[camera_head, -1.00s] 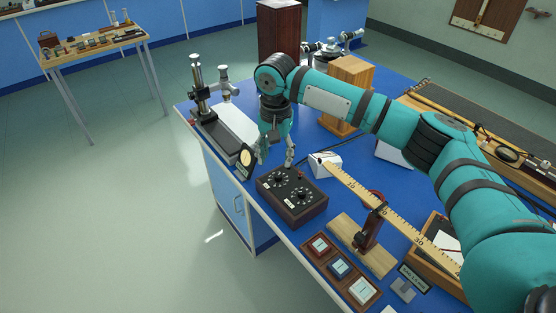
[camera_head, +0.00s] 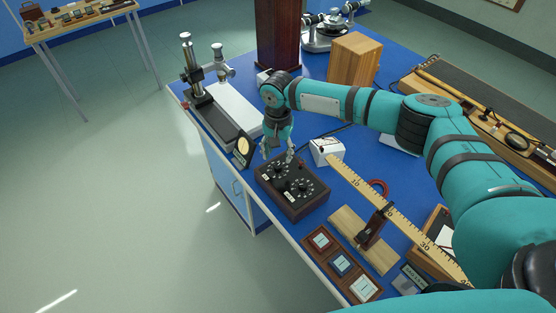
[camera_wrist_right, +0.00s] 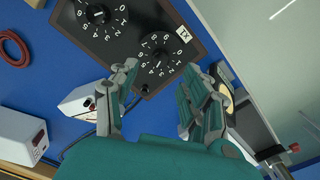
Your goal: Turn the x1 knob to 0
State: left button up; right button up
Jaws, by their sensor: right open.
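A dark decade box (camera_head: 312,208) with two black dial knobs sits near the front edge of the blue bench. The x1 knob (camera_head: 281,170), beside a white label, is the one nearer my right gripper (camera_head: 277,157). In the right wrist view the x1 knob (camera_wrist_right: 159,58) has a ring of white digits and its "x1" label (camera_wrist_right: 184,34) beside it. The setting it points to is too small to read. My right gripper (camera_wrist_right: 160,76) is open and empty; its fingers point down over the x1 end of the box. My left gripper is out of view.
A small white meter box (camera_head: 326,152) stands right of the decade box. A round-faced dial stand (camera_head: 244,150) is close on the left. A wooden ruler (camera_head: 390,208) and a tray of labelled blocks (camera_head: 341,264) lie to the right and front.

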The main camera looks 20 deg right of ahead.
aim_at(278, 165)
notch_tip(278, 165, down, 4)
jog(key=shift+r, duration=0.1)
jog(key=shift+f, duration=0.55)
jog(key=c, duration=0.6)
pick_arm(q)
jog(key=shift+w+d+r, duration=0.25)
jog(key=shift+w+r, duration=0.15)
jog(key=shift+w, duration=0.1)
pick_arm(e)
grip_shut()
